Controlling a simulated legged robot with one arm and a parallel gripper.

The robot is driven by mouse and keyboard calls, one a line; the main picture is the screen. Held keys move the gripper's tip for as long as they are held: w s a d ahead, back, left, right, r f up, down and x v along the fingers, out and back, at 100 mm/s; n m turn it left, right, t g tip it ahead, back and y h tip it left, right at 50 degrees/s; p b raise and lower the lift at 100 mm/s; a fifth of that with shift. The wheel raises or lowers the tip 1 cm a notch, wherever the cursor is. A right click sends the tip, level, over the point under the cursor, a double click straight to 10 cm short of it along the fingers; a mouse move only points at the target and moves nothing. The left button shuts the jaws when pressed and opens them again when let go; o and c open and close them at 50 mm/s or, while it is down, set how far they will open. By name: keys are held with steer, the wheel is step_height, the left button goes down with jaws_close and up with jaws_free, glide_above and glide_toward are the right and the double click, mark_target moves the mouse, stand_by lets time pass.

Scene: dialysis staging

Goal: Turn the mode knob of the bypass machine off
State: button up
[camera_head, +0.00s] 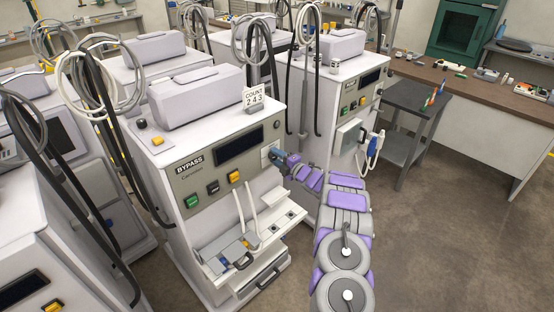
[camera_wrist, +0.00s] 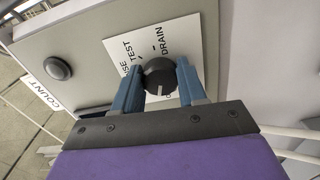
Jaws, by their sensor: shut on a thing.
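The bypass machine (camera_head: 200,135) is a white cabinet with a grey front panel and a "BYPASS" label, in the middle of the head view. Its mode knob (camera_wrist: 158,75) is black and round with a pale pointer line, in front of a white label plate (camera_wrist: 160,45). "TEST" and "DRAIN" can be read on the plate; other words are partly hidden by my fingers. My gripper (camera_wrist: 160,84) is shut on the knob, one blue finger on each side. In the head view my gripper (camera_head: 272,156) is at the panel's right end and hides the knob.
The panel has a dark display (camera_head: 239,145), a green button (camera_head: 191,201), a black button (camera_head: 213,187) and an orange button (camera_head: 234,177). Similar machines (camera_head: 345,90) stand close around. A grey side table (camera_head: 412,100) is at the right. Open floor lies at the front right.

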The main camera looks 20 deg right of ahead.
steer(key=shift+a+f+n+b, duration=0.15)
steer(key=shift+n+b, duration=0.5)
steer(key=shift+n, duration=1.15)
steer(key=shift+f, duration=0.1)
steer(key=o, duration=1.1)
steer(key=shift+c, duration=0.2)
steer(key=shift+s+d, duration=0.2)
steer(key=p+v, duration=0.2)
steer(key=v, duration=1.5)
steer(key=shift+w, duration=0.1)
